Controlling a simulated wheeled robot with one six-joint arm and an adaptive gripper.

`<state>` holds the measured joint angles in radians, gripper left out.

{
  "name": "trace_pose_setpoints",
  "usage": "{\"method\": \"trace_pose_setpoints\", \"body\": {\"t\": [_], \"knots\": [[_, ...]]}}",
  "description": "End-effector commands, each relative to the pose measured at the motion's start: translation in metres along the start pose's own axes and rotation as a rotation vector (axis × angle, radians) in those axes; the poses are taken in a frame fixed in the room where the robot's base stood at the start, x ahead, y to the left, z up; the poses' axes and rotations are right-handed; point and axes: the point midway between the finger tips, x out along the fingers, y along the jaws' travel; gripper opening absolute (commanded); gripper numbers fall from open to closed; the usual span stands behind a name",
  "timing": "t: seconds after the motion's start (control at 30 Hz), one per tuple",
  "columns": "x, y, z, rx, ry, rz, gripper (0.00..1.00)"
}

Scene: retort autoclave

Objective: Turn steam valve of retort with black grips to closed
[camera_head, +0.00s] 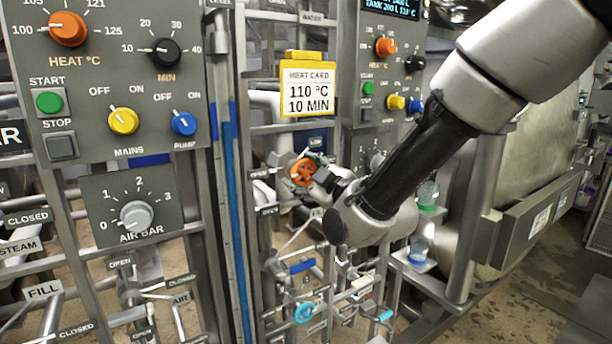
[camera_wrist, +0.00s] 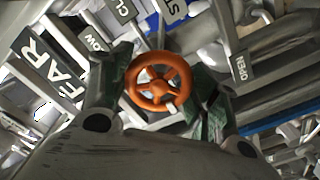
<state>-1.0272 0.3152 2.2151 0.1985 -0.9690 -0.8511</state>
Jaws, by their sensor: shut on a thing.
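An orange spoked handwheel (camera_head: 303,172) sits among the pipes below the yellow heat card. My gripper (camera_head: 318,174) is at this wheel, reaching in from the right. In the wrist view the orange handwheel (camera_wrist: 158,82) lies between the two fingers of my gripper (camera_wrist: 160,92), which are shut on it from either side. A small pale mark shows on the lower right of its rim. An OPEN label (camera_wrist: 239,68) is to the right of the wheel and a partly hidden label starting CL (camera_wrist: 125,10) is above it. The colour of this retort's grips cannot be told.
A control panel (camera_head: 190,100) with knobs stands at the left, close to a blue vertical pipe (camera_head: 237,220). A heat card (camera_head: 307,88) hangs above the wheel. A cyan handwheel (camera_head: 304,312) and other pipes are below. A second panel (camera_head: 372,90) stands behind.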

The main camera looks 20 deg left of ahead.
Motion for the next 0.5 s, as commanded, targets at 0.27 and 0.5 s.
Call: {"method": "trace_pose_setpoints", "body": {"t": [0.27, 0.5], "knots": [[-0.0001, -0.0010, -0.0001, 0.177, 0.000, -0.001, 0.36], [-0.0001, -0.0016, -0.0002, 0.402, 0.000, -0.001, 0.36]]}}
